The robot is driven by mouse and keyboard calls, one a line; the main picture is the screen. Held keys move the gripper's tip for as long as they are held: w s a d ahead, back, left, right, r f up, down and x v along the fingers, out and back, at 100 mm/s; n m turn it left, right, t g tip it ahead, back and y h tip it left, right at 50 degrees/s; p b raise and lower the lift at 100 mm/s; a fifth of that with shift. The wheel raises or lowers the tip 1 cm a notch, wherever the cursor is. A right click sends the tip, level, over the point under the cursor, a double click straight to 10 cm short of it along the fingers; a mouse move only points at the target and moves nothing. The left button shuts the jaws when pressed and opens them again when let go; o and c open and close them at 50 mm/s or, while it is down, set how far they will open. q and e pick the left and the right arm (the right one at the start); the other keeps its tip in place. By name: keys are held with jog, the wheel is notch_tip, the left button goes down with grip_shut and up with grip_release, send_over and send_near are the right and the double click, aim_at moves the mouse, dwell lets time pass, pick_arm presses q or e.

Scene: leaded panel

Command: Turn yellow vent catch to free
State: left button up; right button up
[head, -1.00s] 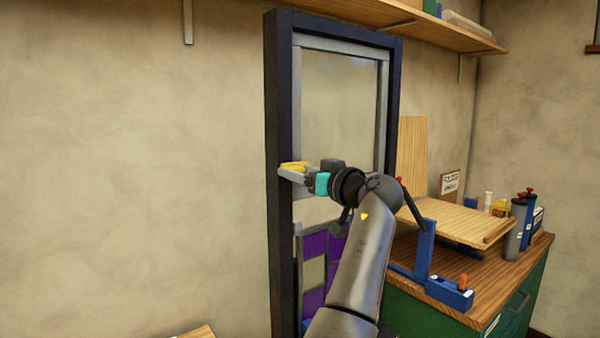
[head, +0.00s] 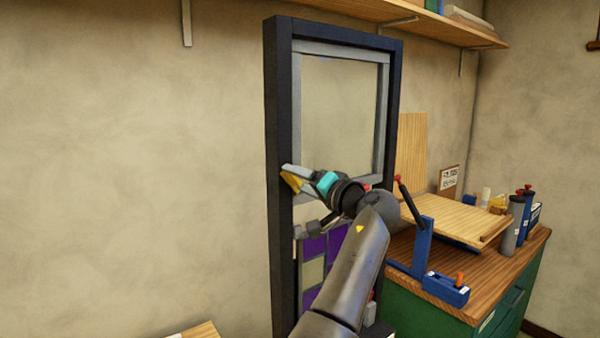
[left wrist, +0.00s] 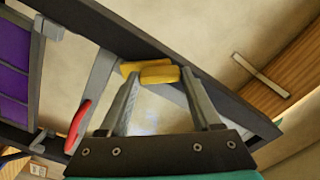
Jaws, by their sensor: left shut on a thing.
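The fingers hide part of the catch. My right gripper is not in view.
Below is a purple and cream leaded panel (head: 313,270). A red handle (left wrist: 78,125) shows in the left wrist view.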

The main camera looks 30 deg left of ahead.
pick_arm(q)
jog(key=m+p, duration=0.2)
jog(key=m, duration=0.1)
jog(key=shift+m, duration=0.3)
jog(key=shift+m+p, duration=0.4)
jog(key=shift+m, duration=1.5)
jog(key=o, duration=1.4)
jog(key=b+v, duration=0.4)
jog(key=v, duration=1.1)
jog(key=shift+d, duration=0.15)
